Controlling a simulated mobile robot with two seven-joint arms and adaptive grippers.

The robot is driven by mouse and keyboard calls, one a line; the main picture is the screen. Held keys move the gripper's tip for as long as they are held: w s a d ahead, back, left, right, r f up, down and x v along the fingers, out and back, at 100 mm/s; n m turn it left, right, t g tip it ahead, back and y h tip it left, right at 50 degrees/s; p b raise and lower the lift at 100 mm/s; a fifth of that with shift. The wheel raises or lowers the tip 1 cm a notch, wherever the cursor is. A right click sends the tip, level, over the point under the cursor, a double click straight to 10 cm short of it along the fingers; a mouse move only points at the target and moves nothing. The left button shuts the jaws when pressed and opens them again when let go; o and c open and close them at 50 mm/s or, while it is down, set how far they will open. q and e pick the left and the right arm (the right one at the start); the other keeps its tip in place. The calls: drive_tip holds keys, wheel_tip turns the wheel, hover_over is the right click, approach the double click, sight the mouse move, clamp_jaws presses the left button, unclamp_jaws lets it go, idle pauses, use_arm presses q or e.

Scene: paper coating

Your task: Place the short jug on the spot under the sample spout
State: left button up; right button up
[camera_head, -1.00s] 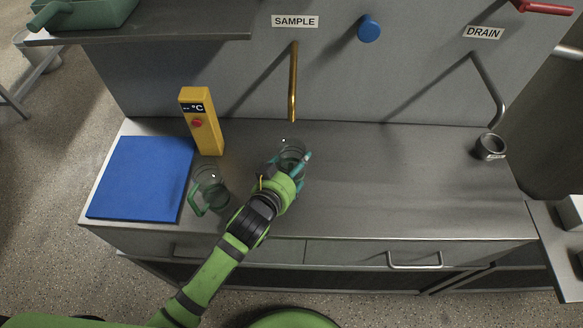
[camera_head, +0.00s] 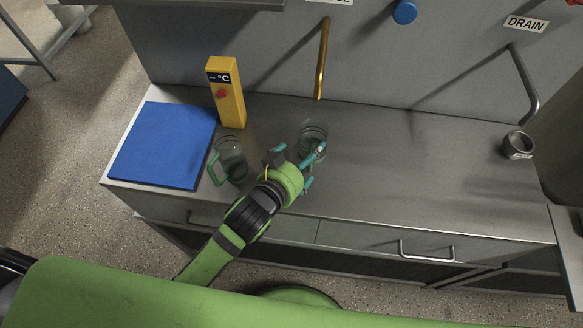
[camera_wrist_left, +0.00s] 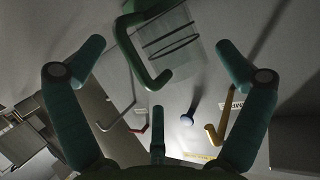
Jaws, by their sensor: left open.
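A clear short jug (camera_head: 313,135) stands on the steel counter just in front of and below the brass sample spout (camera_head: 321,60). My left gripper (camera_head: 300,163) is open on the near side of this jug, its fingers spread. In the left wrist view a clear jug (camera_wrist_left: 172,38) with a green handle (camera_wrist_left: 137,60) shows beyond the open fingers, with the handle toward the gripper and nothing held. The gripper partly hides the jug's near side in the head view. A second clear jug (camera_head: 232,158) with a green handle stands to the left. My right gripper is not in view.
A yellow thermometer block (camera_head: 227,95) and a blue mat (camera_head: 163,145) are at the left of the counter. A blue knob (camera_head: 404,12) is on the wall. A small grey cup (camera_head: 517,145) is under the drain pipe (camera_head: 530,85). The counter's middle right (camera_head: 420,160) is clear.

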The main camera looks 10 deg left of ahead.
use_arm(q)
drive_tip(key=v, duration=0.6)
drive_tip(key=shift+s+r, duration=0.15)
drive_tip(key=shift+s, duration=0.15)
drive_tip(key=shift+a, duration=0.15)
idle(0.9)
